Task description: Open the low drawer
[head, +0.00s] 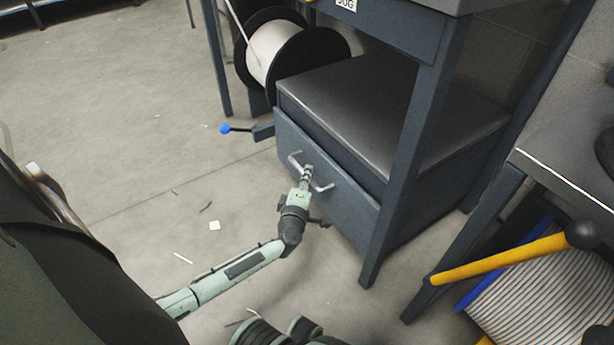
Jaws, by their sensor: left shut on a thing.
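The low drawer (345,205) has a dark blue-grey front and sits under a grey-topped cabinet (385,105) below the bench. Its handle (323,187) is a pale metal bar across the front. My left gripper (308,172) is at the drawer front and is shut on the handle, near its middle. The gripper hides part of the handle. I cannot tell from this view whether the drawer stands out from the cabinet. My right gripper is not in view.
A bench leg (400,170) stands just right of the drawer. A cable reel (270,50) and a blue-knobbed lever (226,129) are to the left. Floor (130,120) left of the drawer is mostly clear, with small scraps.

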